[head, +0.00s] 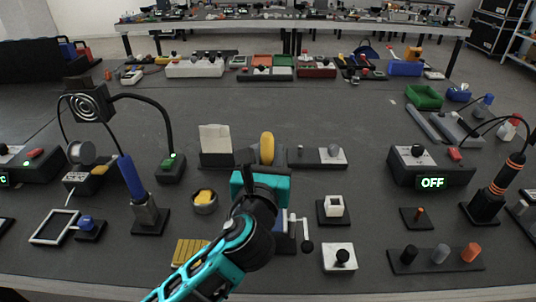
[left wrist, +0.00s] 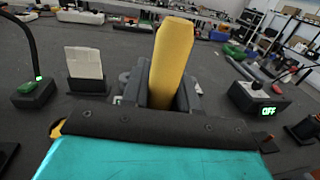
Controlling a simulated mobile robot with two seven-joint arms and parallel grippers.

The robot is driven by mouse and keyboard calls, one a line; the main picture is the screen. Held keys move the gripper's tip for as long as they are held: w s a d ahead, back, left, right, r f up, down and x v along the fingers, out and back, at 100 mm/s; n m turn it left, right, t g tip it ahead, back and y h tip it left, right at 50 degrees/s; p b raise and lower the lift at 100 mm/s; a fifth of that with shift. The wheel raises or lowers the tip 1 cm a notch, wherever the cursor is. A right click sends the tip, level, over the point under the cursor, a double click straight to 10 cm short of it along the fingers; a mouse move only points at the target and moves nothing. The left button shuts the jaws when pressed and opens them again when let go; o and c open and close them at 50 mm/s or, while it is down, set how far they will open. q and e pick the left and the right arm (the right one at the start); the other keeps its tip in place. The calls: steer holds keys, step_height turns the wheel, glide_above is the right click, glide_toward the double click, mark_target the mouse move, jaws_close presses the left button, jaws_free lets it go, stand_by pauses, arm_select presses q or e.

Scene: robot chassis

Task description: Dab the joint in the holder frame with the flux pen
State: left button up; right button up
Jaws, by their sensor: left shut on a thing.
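My left gripper (head: 262,170) is shut on a yellow pen-like piece, which I take to be the flux pen (head: 267,147). The left wrist view shows the pen (left wrist: 172,55) standing up between the dark fingers (left wrist: 168,97), slightly tilted, its lower part hidden. The gripper is over the middle of the bench. A pale rectangular frame (head: 36,240) lies at the left beside a blue clamp-like piece (head: 87,222); I cannot tell whether it is the holder frame. A device with a white crank (head: 293,226) is partly hidden by my left arm. No joint can be made out.
A white card in a dark stand (head: 215,140) and a round pot with yellow filling (head: 204,201) are left of the gripper. A soldering-iron stand (head: 150,215) is farther left. A controller reading OFF (head: 432,182) is at right.

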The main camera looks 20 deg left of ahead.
arm_select(q)
steer(key=shift+r+p, duration=0.15)
steer(key=shift+p, duration=0.3)
step_height(320, 180, down, 6)
steer(key=b, duration=0.3)
steer(key=shift+f+b, duration=0.6)
steer(key=shift+f, duration=0.5)
steer(key=shift+f, duration=0.45)
